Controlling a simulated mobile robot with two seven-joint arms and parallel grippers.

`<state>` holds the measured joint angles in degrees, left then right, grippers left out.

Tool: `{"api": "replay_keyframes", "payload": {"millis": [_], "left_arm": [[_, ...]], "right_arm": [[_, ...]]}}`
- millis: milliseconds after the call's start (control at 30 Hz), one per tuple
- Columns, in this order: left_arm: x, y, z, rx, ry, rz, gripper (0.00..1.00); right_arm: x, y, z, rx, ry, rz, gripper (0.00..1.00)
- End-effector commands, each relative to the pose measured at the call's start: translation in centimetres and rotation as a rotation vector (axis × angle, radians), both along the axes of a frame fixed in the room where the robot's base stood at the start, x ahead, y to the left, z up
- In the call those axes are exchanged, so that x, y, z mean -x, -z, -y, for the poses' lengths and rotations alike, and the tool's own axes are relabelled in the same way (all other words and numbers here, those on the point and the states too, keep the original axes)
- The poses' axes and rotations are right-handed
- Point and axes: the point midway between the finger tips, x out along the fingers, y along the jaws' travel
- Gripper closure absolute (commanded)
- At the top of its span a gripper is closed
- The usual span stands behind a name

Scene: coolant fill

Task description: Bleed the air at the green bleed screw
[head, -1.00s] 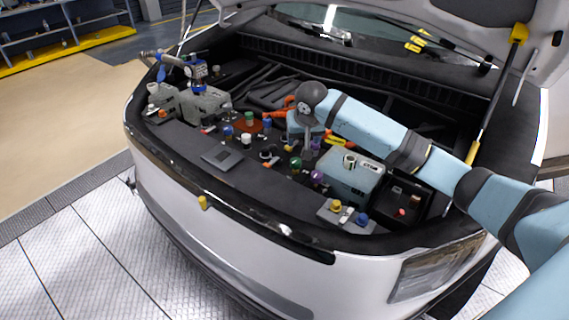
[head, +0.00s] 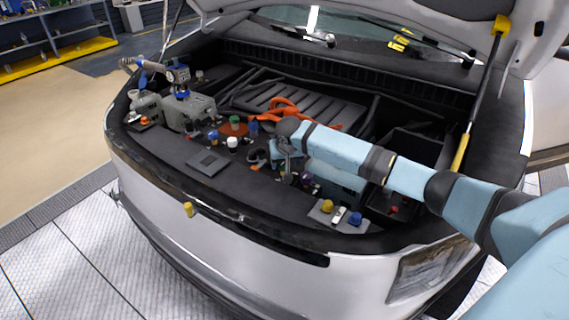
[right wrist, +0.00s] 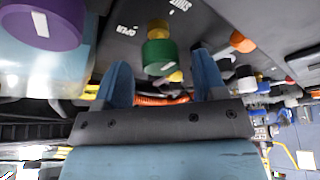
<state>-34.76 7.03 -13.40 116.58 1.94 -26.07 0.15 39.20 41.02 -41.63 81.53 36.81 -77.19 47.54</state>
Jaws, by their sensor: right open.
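The green bleed screw (right wrist: 160,56) shows in the right wrist view as a green knob with a brass end, close to a dark panel marked OPEN and SHUT. My right gripper (right wrist: 160,64) is open. Its two blue fingers stand one to each side of the green knob in the picture, with gaps visible; I cannot tell how deep the knob lies between them. In the head view the right gripper (head: 284,152) points down into the engine bay and the bleed screw is hidden by it or too small to tell. My left gripper is not in view.
A purple knob (right wrist: 40,24) is close by, also seen in the head view (head: 306,178). A grey-blue tank (head: 336,182) stands under my right forearm. Orange cables (head: 288,108), a green cap (head: 235,121) and a white cap (head: 232,143) lie around.

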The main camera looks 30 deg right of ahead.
Motion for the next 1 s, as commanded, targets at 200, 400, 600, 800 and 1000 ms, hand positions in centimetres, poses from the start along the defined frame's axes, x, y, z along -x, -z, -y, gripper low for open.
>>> {"api": "replay_keyframes", "payload": {"millis": [200,400,600,800,1000], "left_arm": [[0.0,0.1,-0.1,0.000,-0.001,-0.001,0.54],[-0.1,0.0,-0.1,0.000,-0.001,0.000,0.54],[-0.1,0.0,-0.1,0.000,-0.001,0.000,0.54],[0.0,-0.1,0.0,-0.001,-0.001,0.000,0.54],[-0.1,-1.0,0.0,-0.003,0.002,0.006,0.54]], "right_arm": [[-0.4,1.0,0.1,0.000,0.000,0.000,0.36],[-0.4,1.0,0.1,0.001,-0.001,0.001,0.36],[-0.4,1.0,0.1,0.001,-0.001,0.001,0.77],[-0.4,0.9,0.2,0.000,-0.003,0.000,0.85],[-0.3,0.7,0.2,-0.001,-0.046,-0.001,0.85]]}}
